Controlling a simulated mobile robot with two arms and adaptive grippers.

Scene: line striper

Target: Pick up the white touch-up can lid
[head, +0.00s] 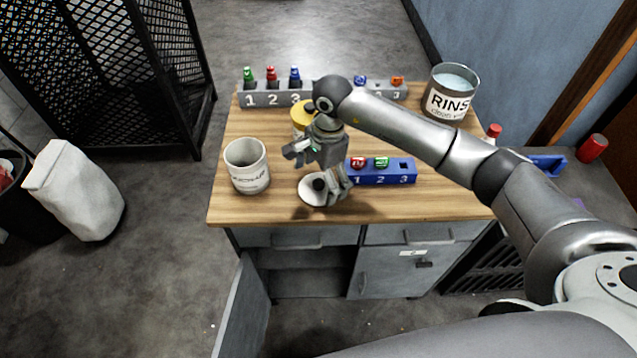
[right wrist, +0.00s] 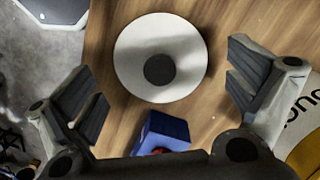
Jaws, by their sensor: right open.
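The white touch-up can lid (head: 310,194) is a flat white disc with a dark round centre, lying on the wooden table near its front edge. In the right wrist view the lid (right wrist: 137,57) shows whole, towards the top of the picture. My right gripper (head: 313,174) is open and empty, above the lid and partly in front of it in the head view. In the right wrist view the open fingers of the right gripper (right wrist: 165,85) stand wide apart, on either side of the lid's near part. My left gripper is not in view.
A white cup (head: 250,179) stands left of the lid. A blue numbered rack (head: 388,178) stands to its right, and a yellow can (head: 299,115) behind. A grey rack (head: 262,99) and a rinse can (head: 444,104) stand at the back. The table's front strip (head: 400,207) is bare.

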